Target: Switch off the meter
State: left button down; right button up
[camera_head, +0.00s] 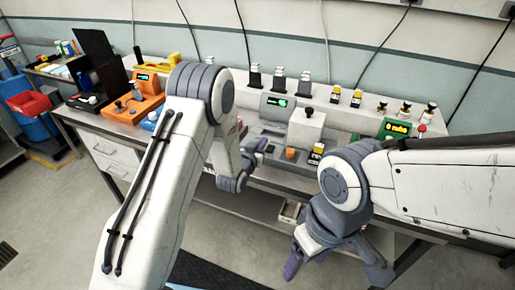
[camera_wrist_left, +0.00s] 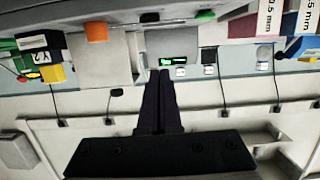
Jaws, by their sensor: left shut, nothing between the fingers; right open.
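A grey unit with a lit green display (camera_head: 277,102), likely the meter, stands at the middle of the bench; its display also shows in the left wrist view (camera_wrist_left: 180,60). My left gripper (camera_head: 262,145) is shut and empty at the near side of this unit. In the left wrist view its dark fingertips (camera_wrist_left: 160,74) overlap the view just beside the display; I cannot tell whether they touch. No switch is clear to me on the unit; my left arm hides part of the bench. My right gripper (camera_head: 336,262) is open and empty in front of the bench, lower down.
Several small modules line the back ledge.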

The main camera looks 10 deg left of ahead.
pick_arm(q)
jog(key=shift+r+b+v, duration=0.15)
jog(key=shift+b+v, duration=0.05)
jog(key=shift+v, duration=0.8)
jog(key=shift+r+b+v, duration=0.15)
jog(key=shift+b+v, duration=0.05)
jog(key=shift+v, duration=0.8)
jog(key=s+d+r+m+g, duration=0.1)
jog(key=s+d+r+g, duration=0.1)
jog(key=s+d+g, duration=0.35)
jog(key=s+d+r+m+g, duration=0.1)
jog(key=s+d+r+g, duration=0.15)
jog(key=s, duration=0.65)
jog(key=s+a+r+m+g+y, duration=0.1)
jog(key=s+g, duration=0.2)
jog(key=s, duration=0.9)
jog(key=s+a+r+m+g+y, duration=0.1)
jog(key=s+g, duration=0.3)
jog(key=s, duration=0.8)
jog(key=shift+s+a+r+m+y, duration=0.15)
jog(key=shift+a+r+m+y, duration=0.2)
jog(key=shift+a+r, duration=0.4)
jog(key=shift+d, duration=0.1)
